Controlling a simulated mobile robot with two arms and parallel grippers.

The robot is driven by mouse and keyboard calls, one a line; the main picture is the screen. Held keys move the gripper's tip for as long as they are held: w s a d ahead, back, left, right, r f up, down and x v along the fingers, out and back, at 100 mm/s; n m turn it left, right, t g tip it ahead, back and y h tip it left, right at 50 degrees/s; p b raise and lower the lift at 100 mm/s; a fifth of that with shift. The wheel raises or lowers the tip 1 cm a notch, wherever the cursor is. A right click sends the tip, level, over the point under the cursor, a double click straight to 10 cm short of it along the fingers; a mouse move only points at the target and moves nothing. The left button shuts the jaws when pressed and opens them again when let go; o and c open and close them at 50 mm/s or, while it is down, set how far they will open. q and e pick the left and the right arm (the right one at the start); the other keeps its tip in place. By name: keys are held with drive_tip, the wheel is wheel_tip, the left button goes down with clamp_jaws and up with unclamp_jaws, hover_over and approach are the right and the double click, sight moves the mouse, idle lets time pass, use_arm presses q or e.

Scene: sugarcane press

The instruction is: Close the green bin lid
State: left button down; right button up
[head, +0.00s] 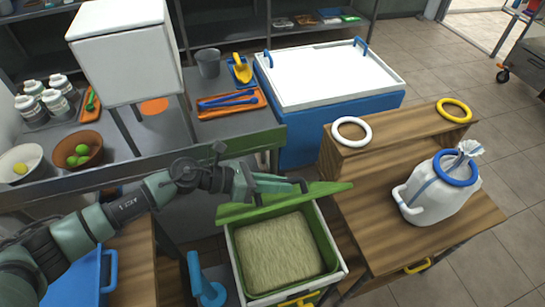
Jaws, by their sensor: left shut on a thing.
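The green bin (328,240) stands low in the middle, with a white outer shell around a green inside. It is filled with pale, fibrous-looking material (274,252). Its green lid (290,201) is open, raised at the bin's far edge and seen at a steep slant. My left gripper (292,186) reaches in from the left and is shut on the lid near its upper edge. The fingers are small and partly merge with the lid, so the exact grip spot is unclear. My right gripper is not in view.
A wooden bench (400,215) with a white sack-like container (440,187) stands close on the right. A blue-and-white chest (325,75) is behind. A metal counter (240,130) holds trays and bowls at left. A blue handle (208,290) stands just left of the bin.

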use_arm(q)
drive_tip(key=s+d+f+m, duration=0.1)
drive_tip(key=s+d+f, duration=0.1)
drive_tip(key=s+f, duration=0.3)
drive_tip(key=shift+s+d+f+t, duration=0.2)
drive_tip(key=shift+s+d+t, duration=0.15)
drive_tip(key=shift+s, duration=0.5)
drive_tip(key=c, duration=1.4)
unclamp_jaws()
drive_tip(key=shift+o, duration=0.2)
drive_tip(key=b+v, duration=0.2)
drive_tip(key=v, duration=0.5)
drive_tip(key=shift+a+r, duration=0.3)
